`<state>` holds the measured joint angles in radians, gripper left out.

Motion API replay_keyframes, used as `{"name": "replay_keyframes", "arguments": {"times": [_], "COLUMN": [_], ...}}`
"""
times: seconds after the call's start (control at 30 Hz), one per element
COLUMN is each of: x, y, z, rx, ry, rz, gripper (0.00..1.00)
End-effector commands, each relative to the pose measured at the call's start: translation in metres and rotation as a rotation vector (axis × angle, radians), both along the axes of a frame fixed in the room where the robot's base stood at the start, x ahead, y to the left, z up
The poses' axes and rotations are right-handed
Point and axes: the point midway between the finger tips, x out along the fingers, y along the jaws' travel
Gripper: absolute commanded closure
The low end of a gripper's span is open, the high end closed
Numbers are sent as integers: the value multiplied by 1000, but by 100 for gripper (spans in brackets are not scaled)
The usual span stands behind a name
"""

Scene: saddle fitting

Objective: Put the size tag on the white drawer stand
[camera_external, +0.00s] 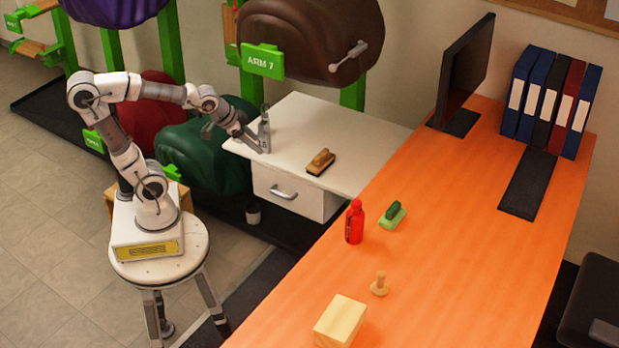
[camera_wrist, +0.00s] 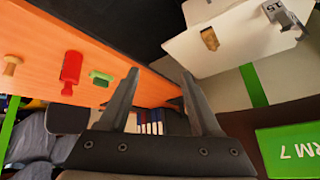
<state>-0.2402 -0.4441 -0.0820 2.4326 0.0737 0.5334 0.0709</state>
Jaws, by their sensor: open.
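The white drawer stand (camera_external: 331,134) is in the middle of the outside view, with its drawer handle facing front. In the wrist view it (camera_wrist: 240,42) is at the upper right. The grey size tag (camera_external: 264,131) is upright at the stand's left edge; the wrist view shows it (camera_wrist: 284,14) with the number 15 by the stand's edge. Whether it rests fully on the top is hard to tell. My gripper (camera_wrist: 160,72) is open, with nothing between its fingers. It is just left of the tag in the outside view, apart from it as far as I can see.
A wooden brush (camera_external: 320,162) lies on the stand. The orange desk (camera_external: 450,220) to the right holds a red bottle (camera_external: 355,221), a green brush (camera_external: 393,215) and a wooden block (camera_external: 340,322). Saddles on green posts are behind; a green saddle (camera_external: 215,155) is close to my arm.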

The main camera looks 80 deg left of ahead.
Motion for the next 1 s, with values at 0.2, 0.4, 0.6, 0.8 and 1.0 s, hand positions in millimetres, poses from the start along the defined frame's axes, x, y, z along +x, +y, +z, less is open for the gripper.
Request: {"name": "replay_keyframes", "arguments": {"times": [0.2,0.4,0.6,0.8,1.0], "x": [-68,-97,-100,-100,-100], "y": [-46,-61,-62,-62,-62], "z": [12,11,11,14,40], "rx": [-99,-145,-150,-148,-148], "ry": [66,107,113,113,112], "rz": [-47,-68,-69,-69,-69], "gripper": [35,35,35,35,35]}}
